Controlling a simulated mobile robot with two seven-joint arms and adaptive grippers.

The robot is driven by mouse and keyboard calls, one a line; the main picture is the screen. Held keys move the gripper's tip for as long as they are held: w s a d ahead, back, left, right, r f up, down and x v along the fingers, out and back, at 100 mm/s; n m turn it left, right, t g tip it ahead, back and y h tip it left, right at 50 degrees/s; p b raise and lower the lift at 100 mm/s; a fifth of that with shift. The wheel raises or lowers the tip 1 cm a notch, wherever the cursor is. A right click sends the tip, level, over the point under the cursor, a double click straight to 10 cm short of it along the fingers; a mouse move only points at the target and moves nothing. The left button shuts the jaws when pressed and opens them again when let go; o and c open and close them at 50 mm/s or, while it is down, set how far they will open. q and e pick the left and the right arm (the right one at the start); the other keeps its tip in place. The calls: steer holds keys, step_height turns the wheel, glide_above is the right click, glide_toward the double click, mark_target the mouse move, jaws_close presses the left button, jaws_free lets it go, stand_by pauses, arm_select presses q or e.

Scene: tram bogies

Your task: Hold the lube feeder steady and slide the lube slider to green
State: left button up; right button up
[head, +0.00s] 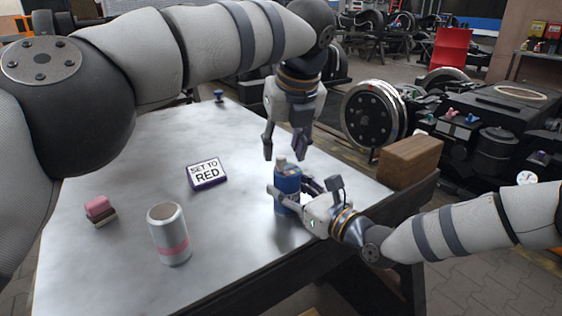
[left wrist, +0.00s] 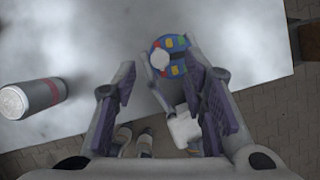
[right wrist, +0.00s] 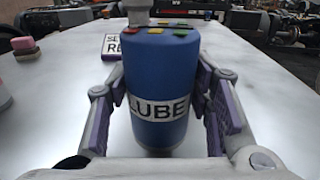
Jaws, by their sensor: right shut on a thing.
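The lube feeder (head: 287,184) is a blue upright cylinder on the table. Its white LUBE label faces the right wrist view (right wrist: 159,109). Its top carries red, yellow and green patches. The lube slider (left wrist: 160,59), a pale grey knob, stands on the top near its edge; I cannot tell which colour it is at. It also shows in the head view (head: 281,161). My right gripper (head: 290,196) is shut on the feeder, one finger on each side. My left gripper (head: 284,147) points down just above the feeder, open, with nothing between its fingers.
A sign (head: 207,173) reading "SET TO RED" lies on the table (head: 130,165). A grey can with a pink band (head: 169,234) and a pink-topped block (head: 100,210) stand at the left. A brown block (head: 409,161) sits at the right edge. The table's back is mostly clear.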

arm_select(q)
steer(key=v, duration=0.9)
steer(key=shift+r, duration=0.3)
steer(key=c, duration=0.3)
steer(key=a+f+m+y, duration=0.1)
steer(key=a+f+t+y, duration=0.1)
steer(key=a+y, duration=0.1)
steer(key=a+f+m+y, duration=0.1)
steer(key=y, duration=0.1)
steer(key=shift+s+a+f+m, duration=0.2)
steer(key=shift+a+f+m, duration=0.1)
jaws_close()
steer(key=s+a+f+m+t+h, duration=0.2)
steer(key=s+f+m+t+h, duration=0.4)
steer(key=m, duration=1.3)
steer(key=s+f+t, duration=0.3)
steer(key=s+t, duration=0.2)
steer(key=t, duration=0.1)
steer(key=shift+s+a+t+h, duration=0.15)
steer(key=shift+a+t+h, duration=0.15)
steer(key=shift+a, duration=0.1)
